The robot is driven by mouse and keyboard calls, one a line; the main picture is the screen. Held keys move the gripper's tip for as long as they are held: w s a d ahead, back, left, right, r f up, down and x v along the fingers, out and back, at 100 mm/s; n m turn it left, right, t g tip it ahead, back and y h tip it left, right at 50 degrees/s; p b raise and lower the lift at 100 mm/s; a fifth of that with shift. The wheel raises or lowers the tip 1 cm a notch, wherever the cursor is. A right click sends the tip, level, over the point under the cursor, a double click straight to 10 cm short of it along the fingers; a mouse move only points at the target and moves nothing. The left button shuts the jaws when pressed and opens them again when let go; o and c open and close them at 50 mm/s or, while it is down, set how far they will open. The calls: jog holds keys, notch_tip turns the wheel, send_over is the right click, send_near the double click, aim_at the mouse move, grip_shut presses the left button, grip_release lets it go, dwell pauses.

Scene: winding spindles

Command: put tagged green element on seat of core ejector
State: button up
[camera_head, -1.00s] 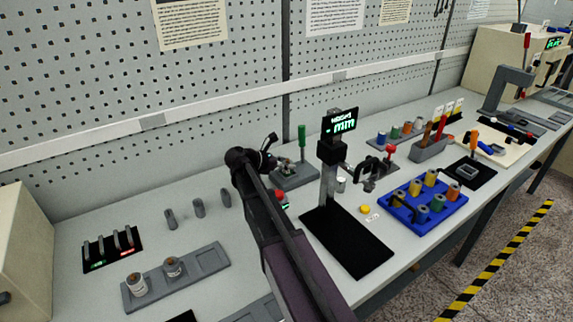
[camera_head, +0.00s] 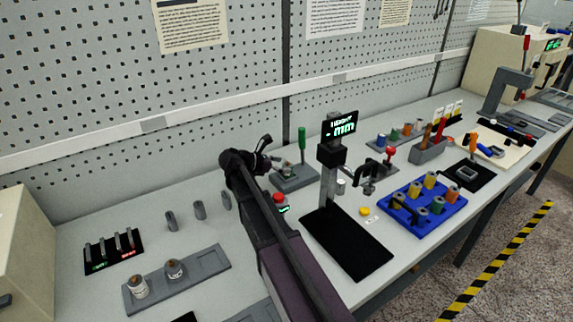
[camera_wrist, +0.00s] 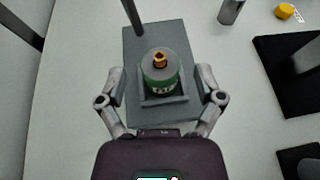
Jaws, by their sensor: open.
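The green element (camera_wrist: 160,78) is a short cylinder with a green band, a pale tag, a grey top and a copper-coloured core. In the wrist view it stands upright within the square seat (camera_wrist: 147,101) of the grey core ejector (camera_wrist: 140,48). My gripper (camera_wrist: 160,73) is open, with one finger on each side of the element and visible gaps between. In the head view the core ejector (camera_head: 297,181) has a green-handled lever (camera_head: 302,140), and my gripper (camera_head: 268,150) is just left of it, partly hiding the seat.
A black height gauge (camera_head: 345,243) stands right of the ejector, with a yellow piece (camera_head: 365,211) beside it. A blue rack (camera_head: 428,208) holds several spools. A grey tray (camera_head: 205,266) with two spools lies at the left. Loose grey pieces (camera_head: 200,210) lie behind it.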

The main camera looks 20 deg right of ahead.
jog(key=p+v, duration=0.3)
jog(key=v, duration=0.7)
